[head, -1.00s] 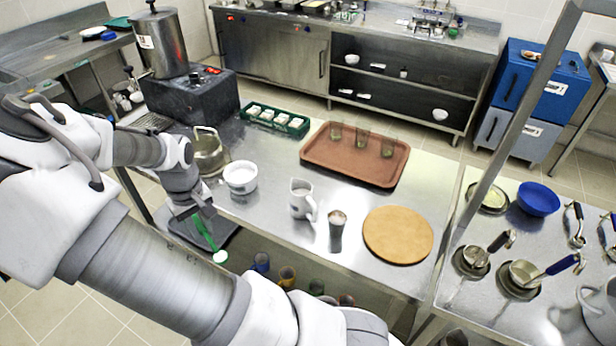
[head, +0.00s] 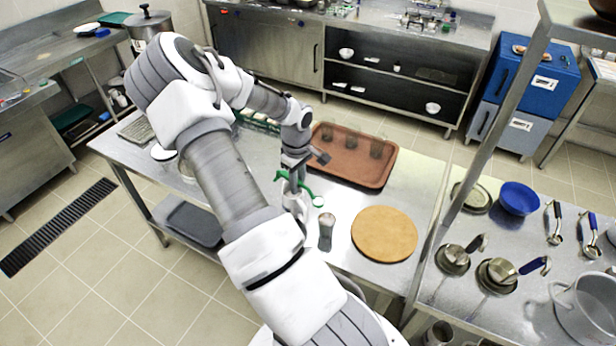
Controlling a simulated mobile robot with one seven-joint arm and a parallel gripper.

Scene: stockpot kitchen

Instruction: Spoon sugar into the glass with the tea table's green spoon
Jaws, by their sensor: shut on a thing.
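My gripper (head: 296,176) is shut on the green spoon (head: 307,191) and holds it above the steel tea table, over or near the white mug (head: 294,206). The spoon's round end (head: 318,201) points right and slightly down; I cannot tell whether it holds sugar. The mug is partly hidden by my arm. A dark tumbler with a pale top (head: 326,231) stands right of the mug.
A round wooden board (head: 384,234) lies right of the tumbler. The green rack (head: 258,124) is partly covered by my arm. A side counter on the right holds ladles, small pans, a blue bowl (head: 519,198) and a large pot (head: 585,305). A shelf post (head: 490,130) rises near it.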

